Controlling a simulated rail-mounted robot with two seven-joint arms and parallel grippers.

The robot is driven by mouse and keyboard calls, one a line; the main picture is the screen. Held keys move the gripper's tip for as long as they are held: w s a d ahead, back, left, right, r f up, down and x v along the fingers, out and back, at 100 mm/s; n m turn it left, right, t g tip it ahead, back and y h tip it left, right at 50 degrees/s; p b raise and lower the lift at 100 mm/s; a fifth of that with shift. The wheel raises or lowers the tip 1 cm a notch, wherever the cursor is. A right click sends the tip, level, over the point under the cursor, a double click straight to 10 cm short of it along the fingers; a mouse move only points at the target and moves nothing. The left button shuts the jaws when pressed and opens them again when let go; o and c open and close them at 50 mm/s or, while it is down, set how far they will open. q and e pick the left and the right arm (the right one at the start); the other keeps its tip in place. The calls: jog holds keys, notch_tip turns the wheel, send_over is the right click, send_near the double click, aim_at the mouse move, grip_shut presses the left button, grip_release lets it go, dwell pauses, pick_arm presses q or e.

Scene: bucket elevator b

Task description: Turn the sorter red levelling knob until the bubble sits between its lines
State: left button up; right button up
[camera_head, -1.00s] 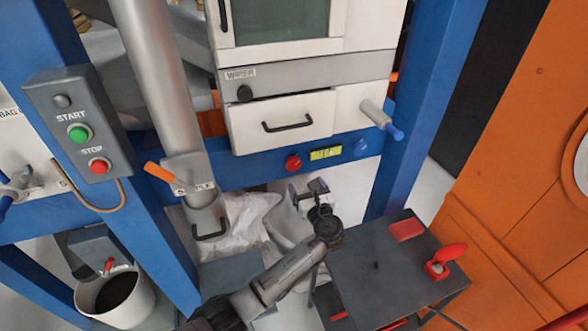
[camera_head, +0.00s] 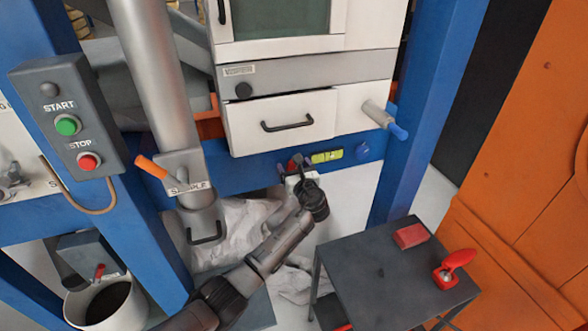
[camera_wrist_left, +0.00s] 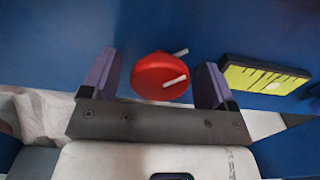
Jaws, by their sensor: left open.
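The red levelling knob (camera_wrist_left: 158,78) is on the blue rail, with a pale pin across its face. In the head view it is largely hidden behind my left gripper (camera_head: 295,166). In the left wrist view the open purple fingers (camera_wrist_left: 154,84) stand on either side of the knob, with a gap at each side. I see no clear contact. The yellow-green level vial (camera_head: 327,156) is just right of the knob and also shows in the left wrist view (camera_wrist_left: 264,78). My right gripper is out of view.
A blue knob (camera_head: 363,151) is right of the vial. A white drawer with a black handle (camera_head: 287,122) is above, and a blue-tipped handle (camera_head: 385,120) sticks out at right. A dark small table (camera_head: 375,275) with red items stands lower right.

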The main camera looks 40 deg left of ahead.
pick_arm(q)
jog(key=shift+c, duration=0.4)
jog(key=c, duration=0.9)
jog(key=shift+o, duration=0.2)
